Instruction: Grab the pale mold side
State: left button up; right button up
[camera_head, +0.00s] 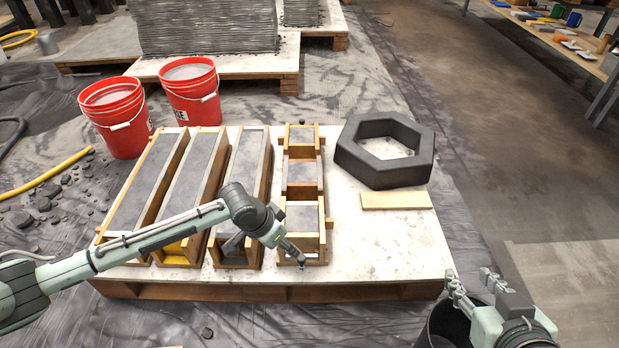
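A pale wooden board (397,201), which looks like the pale mold side, lies flat on the white pallet top (380,250), in front of the dark hexagonal ring. My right gripper (474,283) is open and empty at the lower right, past the pallet's right front corner and apart from the board. My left gripper (292,252) reaches in from the left to the front end of the narrow mold (302,216) with square compartments. Its fingers are small and partly hidden, so I cannot tell whether they hold anything.
Long wooden molds filled with grey concrete (148,180) stand on the pallet's left half. The dark hexagonal ring (419,169) sits at the back right. Two red buckets (191,91) stand behind the molds. A black bucket (438,328) is below my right gripper. The pallet's front right is clear.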

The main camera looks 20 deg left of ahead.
aim_at(324, 223)
jog(key=k, duration=1)
